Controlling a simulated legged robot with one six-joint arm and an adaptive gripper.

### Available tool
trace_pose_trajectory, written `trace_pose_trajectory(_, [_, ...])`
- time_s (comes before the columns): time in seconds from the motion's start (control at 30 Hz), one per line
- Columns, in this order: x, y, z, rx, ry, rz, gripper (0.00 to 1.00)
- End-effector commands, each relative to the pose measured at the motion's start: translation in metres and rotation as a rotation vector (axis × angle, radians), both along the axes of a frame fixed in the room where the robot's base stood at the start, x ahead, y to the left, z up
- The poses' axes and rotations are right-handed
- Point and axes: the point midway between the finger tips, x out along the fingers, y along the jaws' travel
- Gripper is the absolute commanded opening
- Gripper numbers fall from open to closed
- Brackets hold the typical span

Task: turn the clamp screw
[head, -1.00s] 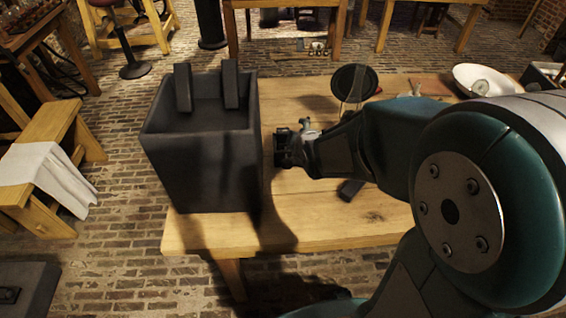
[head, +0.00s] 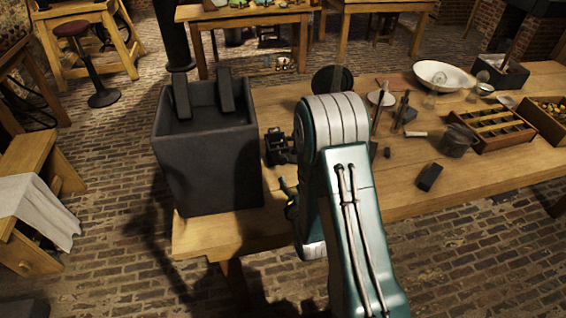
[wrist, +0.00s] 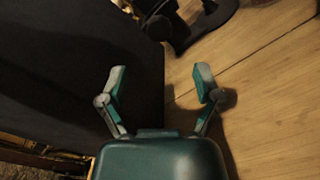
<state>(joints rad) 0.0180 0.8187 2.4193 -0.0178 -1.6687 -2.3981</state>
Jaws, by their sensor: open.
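A small black clamp-like fitting (head: 276,147) stands on the table beside the right wall of the large dark battery jar (head: 208,160). I cannot make out its screw. My gripper (wrist: 160,71) is open and empty in the wrist view, its two fingers spread wide. The jar's dark side (wrist: 80,75) fills the left of that view. A dark fitting with a rounded base (wrist: 180,25) lies beyond the fingertips, apart from them. In the head view my gripper shows only partly, low beside the jar, with my arm hiding much of it.
The wooden table (head: 480,195) holds a white bowl (head: 444,74), a compartment tray (head: 492,128), a metal cup (head: 456,140) and a dark block (head: 429,177) on the right. Two dark plates (head: 182,97) rise from the jar's opening. The table's front edge lies near my arm.

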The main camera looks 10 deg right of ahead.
Motion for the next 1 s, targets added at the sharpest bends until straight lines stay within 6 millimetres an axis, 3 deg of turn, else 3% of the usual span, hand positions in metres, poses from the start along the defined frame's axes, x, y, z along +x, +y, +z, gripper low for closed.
trace_pose_trajectory(0.4, [0.071, 0.002, 0.001, 0.001, -0.001, 0.000, 0.83])
trace_pose_trajectory(0.6, [0.097, 0.002, 0.001, 0.002, -0.001, 0.001, 0.83])
trace_pose_trajectory(0.97, [0.104, 0.002, 0.001, 0.002, 0.002, 0.001, 0.83])
trace_pose_trajectory(1.0, [0.104, 0.002, 0.001, 0.002, 0.002, 0.001, 0.74])
